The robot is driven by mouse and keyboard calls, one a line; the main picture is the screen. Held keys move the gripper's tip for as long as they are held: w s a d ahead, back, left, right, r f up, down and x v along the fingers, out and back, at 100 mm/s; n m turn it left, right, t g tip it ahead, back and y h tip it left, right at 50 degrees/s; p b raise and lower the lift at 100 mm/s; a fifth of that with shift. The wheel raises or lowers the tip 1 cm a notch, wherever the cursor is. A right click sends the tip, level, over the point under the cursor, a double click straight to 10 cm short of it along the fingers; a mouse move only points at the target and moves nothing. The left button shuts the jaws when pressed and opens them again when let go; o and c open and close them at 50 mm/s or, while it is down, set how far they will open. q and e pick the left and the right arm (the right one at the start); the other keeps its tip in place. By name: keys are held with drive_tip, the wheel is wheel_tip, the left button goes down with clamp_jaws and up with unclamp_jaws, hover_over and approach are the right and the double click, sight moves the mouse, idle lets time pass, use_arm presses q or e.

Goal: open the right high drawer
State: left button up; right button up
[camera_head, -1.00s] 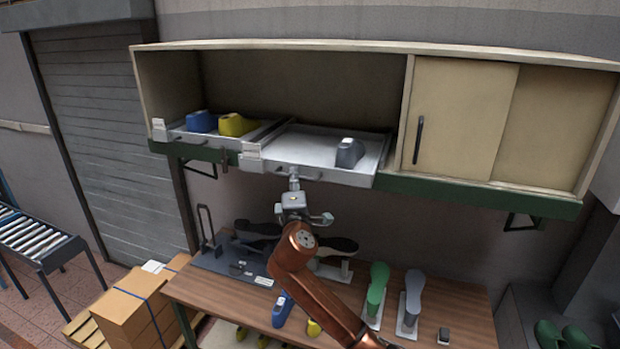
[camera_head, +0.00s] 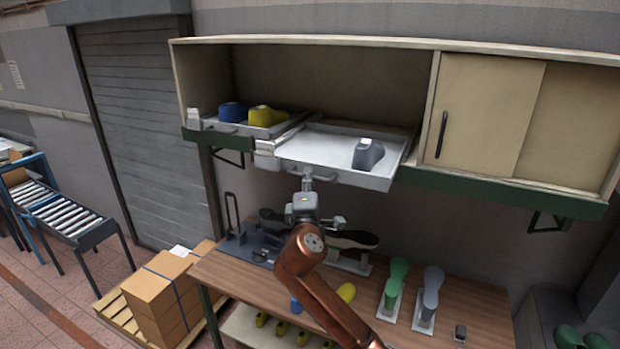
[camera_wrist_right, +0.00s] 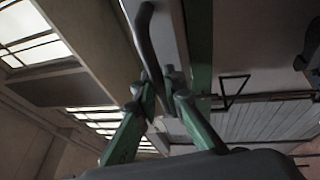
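The right high drawer (camera_head: 330,150) is a white tray under the cabinet, pulled out past its front edge. A grey shoe last (camera_head: 368,154) stands in it. My right gripper (camera_head: 308,182) is at the drawer's front, at its handle (camera_head: 318,176), with the copper-coloured arm below. In the right wrist view, the green-padded fingers of this gripper (camera_wrist_right: 164,85) are close together around the dark handle bar (camera_wrist_right: 147,40). My left gripper is not in view.
The left drawer (camera_head: 228,128) holds a blue and a yellow last. A sliding door (camera_head: 480,110) covers the cabinet's right part. Below, a wooden workbench (camera_head: 465,300) carries green and grey lasts on stands. Cardboard boxes (camera_head: 165,295) sit at left.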

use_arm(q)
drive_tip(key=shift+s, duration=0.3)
use_arm(e)
drive_tip(key=o, duration=0.4)
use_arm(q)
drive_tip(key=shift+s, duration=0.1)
use_arm(e)
drive_tip(key=shift+o, duration=0.2)
drive_tip(key=v, duration=1.2)
